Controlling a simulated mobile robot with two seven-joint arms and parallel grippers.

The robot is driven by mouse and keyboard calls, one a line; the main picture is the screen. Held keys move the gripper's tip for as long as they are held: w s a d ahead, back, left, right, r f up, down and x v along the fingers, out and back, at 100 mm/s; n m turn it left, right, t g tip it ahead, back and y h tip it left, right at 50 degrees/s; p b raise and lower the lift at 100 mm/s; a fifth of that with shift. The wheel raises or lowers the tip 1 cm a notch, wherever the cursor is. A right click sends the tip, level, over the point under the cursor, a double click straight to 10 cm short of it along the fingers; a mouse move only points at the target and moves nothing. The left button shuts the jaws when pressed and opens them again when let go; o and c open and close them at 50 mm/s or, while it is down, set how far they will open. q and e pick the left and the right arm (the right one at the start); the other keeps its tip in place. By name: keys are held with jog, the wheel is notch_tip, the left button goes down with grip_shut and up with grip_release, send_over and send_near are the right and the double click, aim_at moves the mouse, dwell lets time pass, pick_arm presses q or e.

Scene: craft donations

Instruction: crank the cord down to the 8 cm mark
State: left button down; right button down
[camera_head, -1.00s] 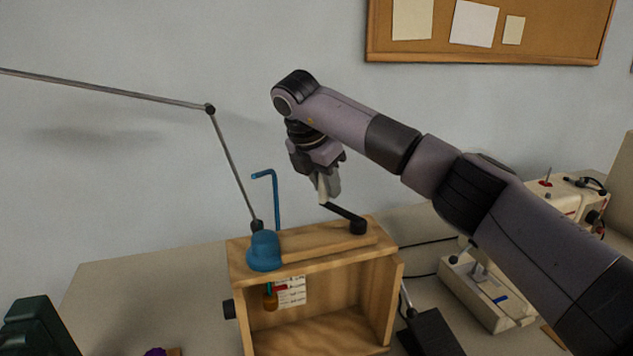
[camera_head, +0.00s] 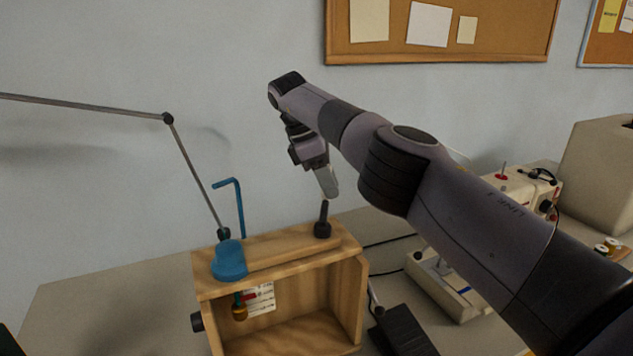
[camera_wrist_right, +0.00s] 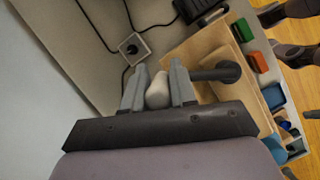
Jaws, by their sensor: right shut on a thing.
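A wooden box frame (camera_head: 208,312) stands on the table with its front open. A black crank (camera_head: 323,229) sits at the right of its top; its arm points towards the wall. My right gripper (camera_head: 330,185) is shut on the crank's pale handle, whose rounded end (camera_wrist_right: 158,92) shows between the fingers in the wrist view. The dark crank arm (camera_wrist_right: 213,74) runs right from there. An orange-brown weight (camera_head: 240,311) hangs inside the box beside a white scale card (camera_head: 260,298) with a red mark. The scale's figures are too small to read. My left gripper is out of view.
A thin jointed metal arm (camera_head: 190,170) reaches there. A sewing machine (camera_head: 520,195) and black pedal (camera_head: 403,330) are to the right.

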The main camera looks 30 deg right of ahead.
jog(key=shift+s+d+f+m+g+y, duration=0.2)
jog(key=shift+s+m, duration=0.2)
jog(key=shift+m, duration=0.2)
jog(key=shift+s+d+f+m+g+y, duration=0.1)
jog(key=shift+s+m+g+y, duration=0.1)
jog(key=shift+s+m, duration=0.3)
jog(key=shift+s+d+m+g+y, duration=0.3)
jog(key=shift+s+m, duration=0.15)
jog(key=shift+m, duration=0.55)
jog(key=c, duration=1)
grip_release()
jog(key=shift+a, duration=0.1)
jog(key=shift+o, duration=0.2)
jog(key=shift+a+r, duration=0.1)
jog(key=shift+r, duration=0.05)
jog(key=shift+d+r, duration=0.1)
jog(key=shift+d, duration=0.1)
jog(key=shift+w, duration=0.1)
